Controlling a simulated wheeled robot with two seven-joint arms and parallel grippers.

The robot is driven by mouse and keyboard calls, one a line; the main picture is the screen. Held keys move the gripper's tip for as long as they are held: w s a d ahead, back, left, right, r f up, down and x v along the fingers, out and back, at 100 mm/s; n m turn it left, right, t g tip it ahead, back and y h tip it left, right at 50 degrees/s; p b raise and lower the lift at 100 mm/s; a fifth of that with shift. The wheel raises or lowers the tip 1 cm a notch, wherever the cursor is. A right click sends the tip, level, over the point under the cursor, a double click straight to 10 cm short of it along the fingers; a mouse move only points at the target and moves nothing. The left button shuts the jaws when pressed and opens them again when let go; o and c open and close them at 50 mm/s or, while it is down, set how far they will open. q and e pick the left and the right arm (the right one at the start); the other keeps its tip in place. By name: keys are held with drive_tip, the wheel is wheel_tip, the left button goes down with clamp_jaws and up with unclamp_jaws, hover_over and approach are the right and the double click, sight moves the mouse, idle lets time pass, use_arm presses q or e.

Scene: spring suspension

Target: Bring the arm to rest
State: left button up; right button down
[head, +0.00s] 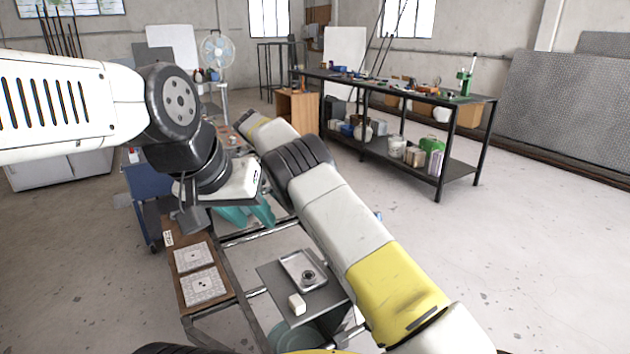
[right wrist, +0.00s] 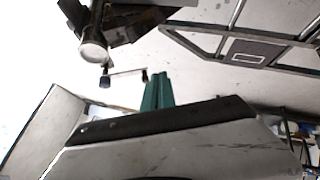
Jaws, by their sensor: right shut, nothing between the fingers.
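My left gripper (head: 254,221) hangs over the frame bench in the head view. Its two teal fingers are spread apart with nothing seen between them. My right arm reaches from the lower right up across the middle of the head view, and its gripper cannot be made out there. In the right wrist view the teal fingers of my right gripper (right wrist: 158,90) lie together, shut and empty. A metal tray (head: 290,268) with a small dark round part (head: 308,276) rests on a grey plate (head: 272,275), apart from both grippers.
A white block (head: 297,304) sits on the grey plate by the tray. A brown board (head: 181,262) with two printed sheets lies on the left of the metal frame. A black workbench (head: 470,103) with tools stands behind at right. The floor on the right is clear.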

drive_tip(key=s+d+r+n+y, duration=0.1)
drive_tip(key=s+d+r+y, duration=0.25)
drive_tip(key=d+r, duration=0.75)
drive_tip(key=s+d+r+n+y, duration=0.3)
drive_tip(key=s+d+r, duration=0.3)
drive_tip(key=s+d, duration=0.3)
drive_tip(key=s+d+f+n+t+y, duration=0.1)
drive_tip(key=s+d+n+t, duration=0.1)
drive_tip(key=s, duration=1.1)
drive_tip(key=s+d+f+n+t+y, duration=0.1)
drive_tip(key=s+d+n+t, duration=0.1)
drive_tip(key=s, duration=1.1)
drive_tip(key=shift+s+n+y, duration=0.15)
drive_tip(key=shift+n+y, duration=0.2)
drive_tip(key=shift+n, duration=0.05)
